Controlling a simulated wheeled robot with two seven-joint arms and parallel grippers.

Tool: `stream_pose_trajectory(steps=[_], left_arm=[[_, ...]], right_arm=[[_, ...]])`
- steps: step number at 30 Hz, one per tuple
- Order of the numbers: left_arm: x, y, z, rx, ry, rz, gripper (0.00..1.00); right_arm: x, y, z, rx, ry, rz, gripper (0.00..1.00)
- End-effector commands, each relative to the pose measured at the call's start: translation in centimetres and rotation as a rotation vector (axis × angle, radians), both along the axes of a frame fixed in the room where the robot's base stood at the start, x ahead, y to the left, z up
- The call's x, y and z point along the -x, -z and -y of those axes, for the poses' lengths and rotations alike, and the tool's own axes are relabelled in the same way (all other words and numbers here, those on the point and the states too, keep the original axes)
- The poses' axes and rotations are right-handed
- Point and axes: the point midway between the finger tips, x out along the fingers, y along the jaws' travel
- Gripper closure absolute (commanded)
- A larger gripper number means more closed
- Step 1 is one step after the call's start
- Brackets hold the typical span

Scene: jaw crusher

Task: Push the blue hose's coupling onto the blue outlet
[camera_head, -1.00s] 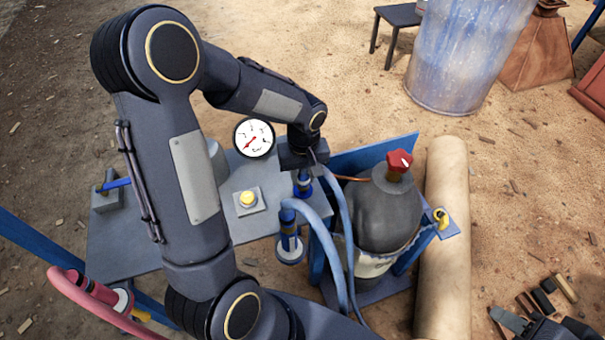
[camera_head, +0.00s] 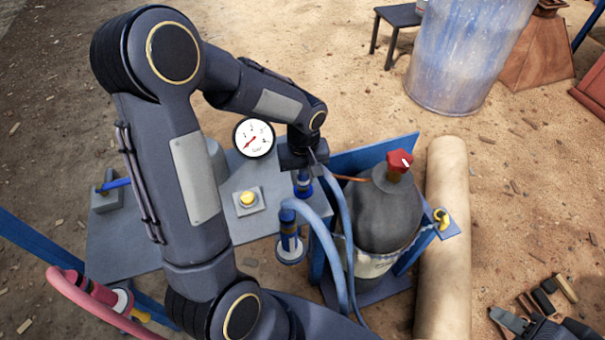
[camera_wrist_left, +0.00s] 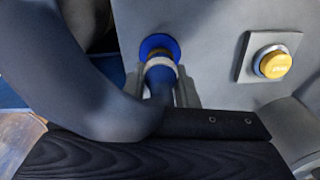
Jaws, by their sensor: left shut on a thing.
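My left gripper (camera_head: 303,165) is shut on the blue hose's coupling (camera_wrist_left: 160,80), above the grey panel's right side. In the left wrist view, the coupling points at the blue outlet (camera_wrist_left: 158,42), a round blue collar on the panel. A pale band (camera_wrist_left: 160,62) lies between them; I cannot tell how far the coupling sits on the outlet. The outlet's blue part also shows below the gripper in the head view (camera_head: 303,189). The blue hose (camera_wrist_left: 75,75) bends away from the coupling. A dark shape that seems to be my right gripper (camera_head: 512,318) is at bottom right.
A second blue hose end (camera_head: 290,218) stands in a round holder near the panel's front edge. A yellow button (camera_head: 247,198) and a gauge (camera_head: 254,137) are close by. A grey cylinder (camera_head: 388,212) with a red knob stands right. A red hose (camera_head: 85,309) lies lower left.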

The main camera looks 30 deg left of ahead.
Motion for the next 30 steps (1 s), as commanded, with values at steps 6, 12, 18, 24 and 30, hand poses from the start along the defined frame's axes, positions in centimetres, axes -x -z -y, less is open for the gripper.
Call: stream_pose_trajectory(steps=[6, 12, 18, 24, 30], left_arm=[[0.01, 0.56, 0.02, 0.0, 0.001, 0.0, 0.93], [0.0, 0.96, 0.02, 0.0, 0.001, 0.0, 0.93], [0.0, 1.02, 0.02, 0.0, 0.001, 0.0, 0.6], [0.01, 1.02, 0.02, 0.0, 0.001, 0.0, 0.48], [-0.01, 0.74, 0.02, 0.0, 0.0, 0.0, 0.48]], right_arm=[[0.0, 0.48, 0.0, 0.0, 0.0, 0.0, 0.6], [0.0, 0.82, 0.0, 0.0, 0.0, 0.0, 0.6], [0.0, 0.87, 0.0, 0.0, 0.0, 0.0, 0.6], [0.0, 0.87, 0.0, 0.0, 0.0, 0.0, 0.6], [0.0, 0.76, 0.0, 0.0, 0.0, 0.0, 0.6]])
